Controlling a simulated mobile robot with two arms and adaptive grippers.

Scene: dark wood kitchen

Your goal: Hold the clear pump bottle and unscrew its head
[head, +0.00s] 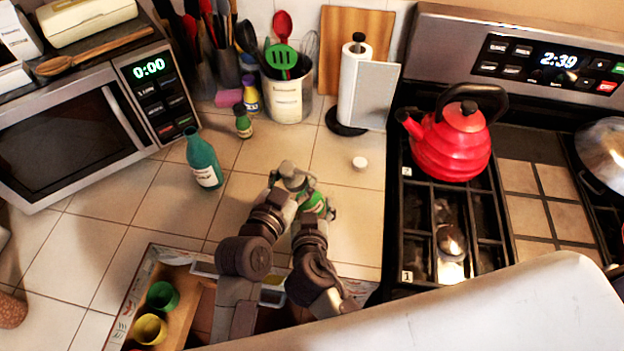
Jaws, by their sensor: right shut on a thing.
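The pump bottle (314,203) is mostly hidden by my grippers on the counter at the centre; a green part of it shows. My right gripper (322,209) is shut on its body. My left gripper (290,178) is higher, just up and left of the green part, at the bottle's top. The pump head cannot be made out clearly from the grey fingers there. Whether the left fingers are closed on the head cannot be told.
A small white cap (359,163) lies right of the grippers. A teal bottle (203,160) stands to the left. A utensil crock (287,98) and paper towel holder (354,85) stand behind. The red kettle (451,140) is on the stove. An open drawer (128,296) holds cups.

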